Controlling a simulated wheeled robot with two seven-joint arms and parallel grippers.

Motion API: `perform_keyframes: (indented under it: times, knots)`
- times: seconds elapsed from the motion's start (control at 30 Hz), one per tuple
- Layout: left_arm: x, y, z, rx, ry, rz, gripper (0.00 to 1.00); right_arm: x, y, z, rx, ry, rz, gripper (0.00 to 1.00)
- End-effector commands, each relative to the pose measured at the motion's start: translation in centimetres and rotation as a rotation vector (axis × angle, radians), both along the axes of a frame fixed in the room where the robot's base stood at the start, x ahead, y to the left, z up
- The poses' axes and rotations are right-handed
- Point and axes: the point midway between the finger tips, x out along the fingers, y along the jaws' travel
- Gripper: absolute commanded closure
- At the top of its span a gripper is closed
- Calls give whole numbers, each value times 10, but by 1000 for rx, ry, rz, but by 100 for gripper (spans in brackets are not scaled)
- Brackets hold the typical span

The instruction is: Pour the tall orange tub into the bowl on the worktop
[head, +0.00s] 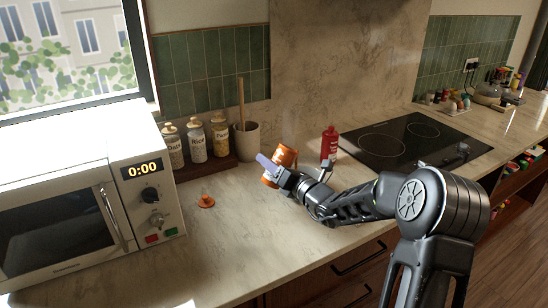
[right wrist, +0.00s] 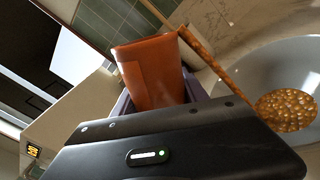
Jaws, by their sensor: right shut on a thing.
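The orange tub (head: 285,156) is tilted above the worktop in the head view. My right gripper (head: 277,171) is shut on it. The tub also fills the middle of the right wrist view (right wrist: 152,75), its inside hidden. There, a pale bowl (right wrist: 268,72) at the right holds a heap of orange-brown pieces (right wrist: 287,109). A thin band of similar pieces (right wrist: 212,66) runs from beside the tub's rim toward the bowl, like a falling stream. I cannot make out the bowl in the head view. My left gripper is in neither view.
A small orange thing (head: 205,201) lies on the worktop, too small to identify. A microwave (head: 90,195) stands left. Jars (head: 197,143) and a utensil crock (head: 247,140) are behind; a red bottle (head: 329,144) and the hob (head: 405,139) are right. Front worktop is clear.

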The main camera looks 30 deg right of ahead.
Motion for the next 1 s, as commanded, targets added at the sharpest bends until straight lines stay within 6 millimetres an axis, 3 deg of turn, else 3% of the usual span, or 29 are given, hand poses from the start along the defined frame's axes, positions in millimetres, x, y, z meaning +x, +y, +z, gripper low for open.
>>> perform_keyframes:
  times: [0.4,0.8,0.97,1.0]
  knots:
    - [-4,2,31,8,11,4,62,-1,7,0,291,30,-1,100]
    - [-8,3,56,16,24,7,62,-1,8,-14,682,72,-1,100]
    - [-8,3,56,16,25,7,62,-1,7,-28,787,84,-2,100]
    - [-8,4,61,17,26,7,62,-1,6,-22,803,84,-1,100]
